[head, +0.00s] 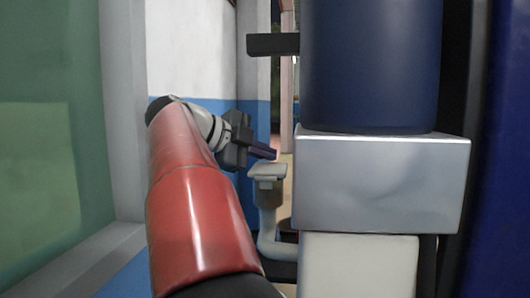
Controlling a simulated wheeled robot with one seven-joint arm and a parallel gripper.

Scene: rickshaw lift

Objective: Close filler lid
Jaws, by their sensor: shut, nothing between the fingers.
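The filler (268,205) is a pale grey neck with a bent pipe, to the left of a silver box. Its flat lid (268,171) lies on top of the neck and looks level; whether it is fully seated I cannot tell. My gripper (272,153) is shut and empty. Its dark fingers point right and slightly down, with the tips just above the lid in the picture. I cannot tell whether they touch it. My red and grey arm reaches in from the bottom.
The silver box (382,182) stands close on the right, with a dark blue cylinder (370,65) above and a white block (358,265) below. A dark bar (272,44) juts left above my gripper. A white and blue wall (192,45) and a green panel (45,140) are on the left.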

